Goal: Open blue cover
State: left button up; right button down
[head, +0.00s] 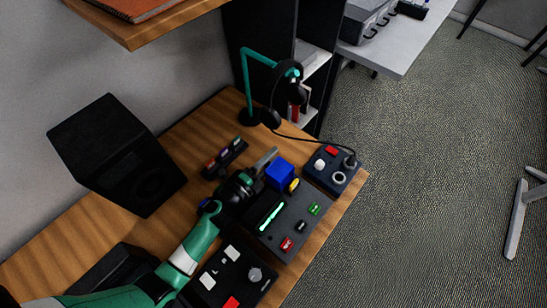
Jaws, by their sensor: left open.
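The blue cover (280,173) is a small blue box at the far end of a dark grey panel (264,240) on the wooden desk. It looks shut down over what lies beneath, which is hidden. A yellow part (293,186) shows at its near right side. My left gripper (265,165) is open and empty, just left of the blue cover, with a grey finger pointing up and right beside it. I cannot tell whether it touches the cover. My right gripper is not in view.
The panel also carries a lit green strip (270,216), plus green and red switches. A control box (331,170) with a cable stands to the right. Another panel (228,278) lies nearer.

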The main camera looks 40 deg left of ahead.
pick_arm(q)
jog(key=shift+w, duration=0.5)
grip_shut()
dwell(1.1)
